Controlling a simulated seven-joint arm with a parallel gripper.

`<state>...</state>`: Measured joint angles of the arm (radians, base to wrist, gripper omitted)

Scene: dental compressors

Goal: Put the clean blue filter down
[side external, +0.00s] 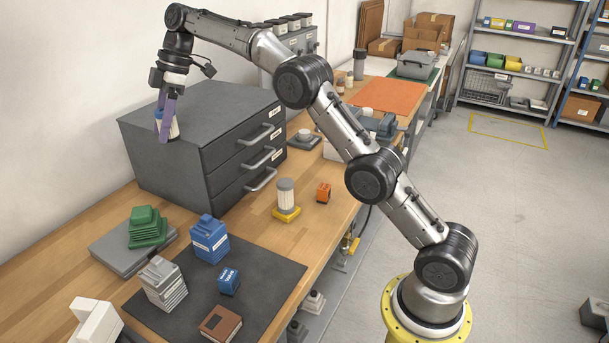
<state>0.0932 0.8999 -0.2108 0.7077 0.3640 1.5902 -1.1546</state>
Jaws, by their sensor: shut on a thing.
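My gripper (165,138) has purple fingers and points down over the left part of the dark grey drawer cabinet's top (225,105). It is shut on a small filter (174,129) with a white body and blue parts. The fingers hide part of the filter. I cannot tell whether the filter touches the cabinet top or hangs just above it.
A dark mat (265,278) in front holds blue, grey and brown parts. A green part (147,228) sits on a grey plate. Much of the cabinet top is clear.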

